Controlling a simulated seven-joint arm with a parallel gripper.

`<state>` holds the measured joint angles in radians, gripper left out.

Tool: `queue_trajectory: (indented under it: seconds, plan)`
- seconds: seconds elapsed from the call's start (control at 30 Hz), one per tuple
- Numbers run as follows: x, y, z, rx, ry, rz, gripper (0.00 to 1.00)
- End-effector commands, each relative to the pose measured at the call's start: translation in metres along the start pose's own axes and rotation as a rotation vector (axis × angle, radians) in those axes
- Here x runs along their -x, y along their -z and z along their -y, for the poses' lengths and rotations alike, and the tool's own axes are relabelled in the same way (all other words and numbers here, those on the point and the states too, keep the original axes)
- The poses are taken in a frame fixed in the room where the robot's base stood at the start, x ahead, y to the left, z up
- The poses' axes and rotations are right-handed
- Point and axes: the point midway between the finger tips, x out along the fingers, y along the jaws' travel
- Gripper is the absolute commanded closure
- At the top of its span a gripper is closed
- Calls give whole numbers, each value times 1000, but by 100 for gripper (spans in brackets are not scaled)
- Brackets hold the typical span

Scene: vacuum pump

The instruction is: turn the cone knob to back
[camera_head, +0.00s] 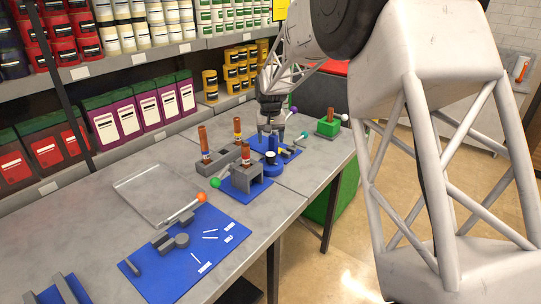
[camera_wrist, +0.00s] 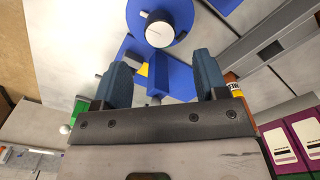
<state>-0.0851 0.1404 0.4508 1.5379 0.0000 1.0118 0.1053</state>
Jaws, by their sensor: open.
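My gripper (camera_head: 268,126) is over the far end of the table, above a blue plate. In the wrist view my gripper (camera_wrist: 161,65) is open, with two dark blue fingers apart. A narrow blue upright piece (camera_wrist: 158,76) shows between the fingers, apparently untouched; it may be the cone knob, but its shape is not clear. It also seems to show in the head view (camera_head: 272,143), just below the gripper. Beside it is a round blue base (camera_wrist: 172,12) with a white-topped dial (camera_wrist: 158,34); this base also shows in the head view (camera_head: 272,169). Which way the knob points cannot be told.
A grey block with brown-handled parts (camera_head: 246,174) stands close by at the left. A green box with a brown handle (camera_head: 328,126) is at the right. A blue mat (camera_head: 190,255) with levers lies nearer. Shelves of cans (camera_head: 150,60) line the back.

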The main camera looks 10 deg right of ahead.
Motion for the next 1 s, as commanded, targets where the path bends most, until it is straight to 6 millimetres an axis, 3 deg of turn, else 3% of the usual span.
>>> queue_trajectory:
  seconds: [0.2, 0.67, 1.0]
  plan:
    - [0, 0, 0, 125, 0, 1, 33]
    - [-2, 0, 0, 138, 0, 1, 33]
    - [-27, 0, 0, 137, 0, 2, 33]
